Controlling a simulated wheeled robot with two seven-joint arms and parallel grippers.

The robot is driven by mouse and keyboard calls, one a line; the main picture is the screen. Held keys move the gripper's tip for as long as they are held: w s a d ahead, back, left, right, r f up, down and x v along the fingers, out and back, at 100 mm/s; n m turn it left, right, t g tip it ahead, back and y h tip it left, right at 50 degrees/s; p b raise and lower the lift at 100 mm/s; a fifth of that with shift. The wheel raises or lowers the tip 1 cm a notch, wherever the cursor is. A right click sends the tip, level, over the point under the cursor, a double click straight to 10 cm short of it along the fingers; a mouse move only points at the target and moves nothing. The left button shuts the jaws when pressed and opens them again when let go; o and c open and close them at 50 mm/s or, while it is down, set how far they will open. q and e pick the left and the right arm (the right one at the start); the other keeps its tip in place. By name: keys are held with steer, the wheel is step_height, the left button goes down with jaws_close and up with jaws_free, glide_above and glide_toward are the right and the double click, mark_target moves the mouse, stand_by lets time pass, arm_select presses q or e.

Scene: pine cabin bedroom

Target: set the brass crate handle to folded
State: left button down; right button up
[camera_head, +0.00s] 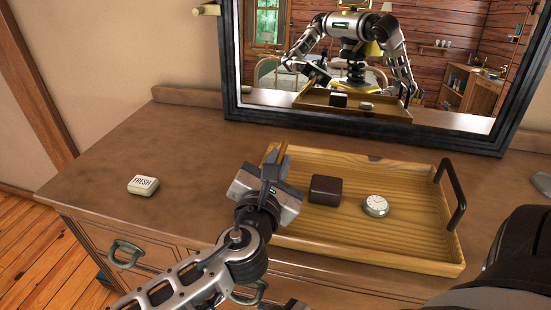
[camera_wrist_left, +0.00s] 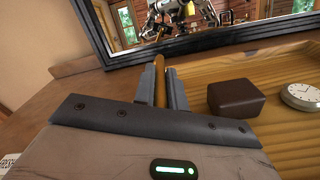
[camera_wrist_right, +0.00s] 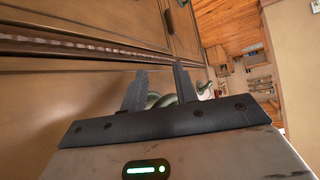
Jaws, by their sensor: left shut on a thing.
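The wooden crate (camera_head: 360,262) is a shallow yellow-brown tray on the dresser top. The brass crate handle (camera_wrist_left: 160,82) is a golden bar at the crate's left end; it stands up from the rim. My left gripper (camera_head: 274,166) is shut on this handle, with a finger on each side of it. The fingers and wrist hide its lower part and much of the crate's left wall. A black handle (camera_head: 455,190) stands upright at the right end. My right gripper (camera_wrist_right: 158,82) shows in its wrist view, open and empty, low by the dresser's drawer fronts.
A dark brown block (camera_head: 325,190) and a round white-faced clock (camera_head: 375,206) lie inside the crate. A small box marked FRESH (camera_head: 143,185) lies on the clear left part of the dresser (camera_head: 110,200). A black-framed mirror (camera_head: 300,118) stands close behind the crate.

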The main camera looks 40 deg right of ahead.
arm_select(q)
steer(key=shift+f, duration=0.2)
steer(key=c, duration=1.5)
jaws_free()
steer(key=shift+r, duration=0.1)
steer(key=v, duration=1.6)
